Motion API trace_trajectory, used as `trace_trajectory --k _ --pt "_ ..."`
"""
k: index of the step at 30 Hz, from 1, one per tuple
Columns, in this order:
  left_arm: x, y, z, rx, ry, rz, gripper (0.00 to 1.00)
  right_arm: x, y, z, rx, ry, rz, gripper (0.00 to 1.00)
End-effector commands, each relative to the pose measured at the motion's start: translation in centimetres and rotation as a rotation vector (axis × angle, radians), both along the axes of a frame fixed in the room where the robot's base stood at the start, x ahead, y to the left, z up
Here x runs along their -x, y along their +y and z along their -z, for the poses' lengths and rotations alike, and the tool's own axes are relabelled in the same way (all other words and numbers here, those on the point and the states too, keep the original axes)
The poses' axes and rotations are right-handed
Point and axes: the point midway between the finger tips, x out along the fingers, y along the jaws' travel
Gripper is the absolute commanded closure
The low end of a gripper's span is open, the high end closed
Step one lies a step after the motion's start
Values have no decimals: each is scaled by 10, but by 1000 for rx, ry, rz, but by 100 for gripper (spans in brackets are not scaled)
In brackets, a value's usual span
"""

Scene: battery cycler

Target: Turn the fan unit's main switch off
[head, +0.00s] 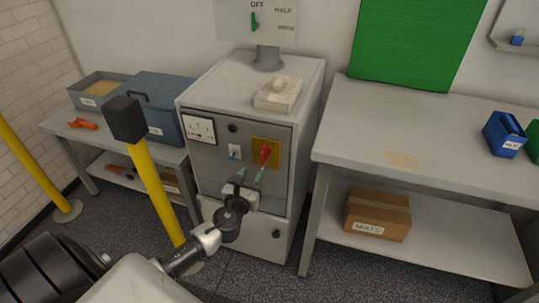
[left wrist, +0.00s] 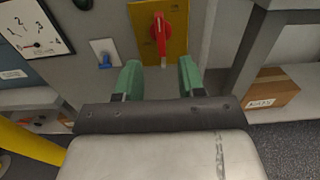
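The grey fan unit cabinet (head: 218,167) stands in the middle of the head view. Its front panel carries a yellow plate (head: 275,145) with a red switch handle (head: 265,152). In the left wrist view the red handle (left wrist: 160,35) points roughly up and down on the yellow plate (left wrist: 178,40). My left gripper (head: 250,174) is open, its green-tipped fingers apart just below and in front of the handle. In the left wrist view the fingers (left wrist: 159,75) sit either side of the handle's line, not touching it, with nothing between them. My right gripper is not in view.
Left of the plate are a small blue toggle (head: 234,151) and a dial meter (head: 200,130). A sign (head: 255,20) reading OFF and HALF stands above the cabinet. A yellow post (head: 158,190) is left of my arm. A workbench (head: 400,115) is at the right.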

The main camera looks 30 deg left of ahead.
Motion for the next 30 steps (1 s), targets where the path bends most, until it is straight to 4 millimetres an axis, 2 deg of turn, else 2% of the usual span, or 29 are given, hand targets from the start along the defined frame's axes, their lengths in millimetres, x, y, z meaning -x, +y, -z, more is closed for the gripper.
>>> trace_trajectory --k 6,12,18,26,30 --pt "-43 10 -1 4 -2 -3 61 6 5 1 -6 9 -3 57" --pt "-73 17 0 5 -1 -1 61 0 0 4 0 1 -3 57" --pt "-85 20 1 7 2 -1 61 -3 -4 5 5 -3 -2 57" --pt "-86 20 0 6 1 0 61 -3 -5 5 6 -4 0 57" --pt "-86 20 0 7 2 -1 81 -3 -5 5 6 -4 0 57"
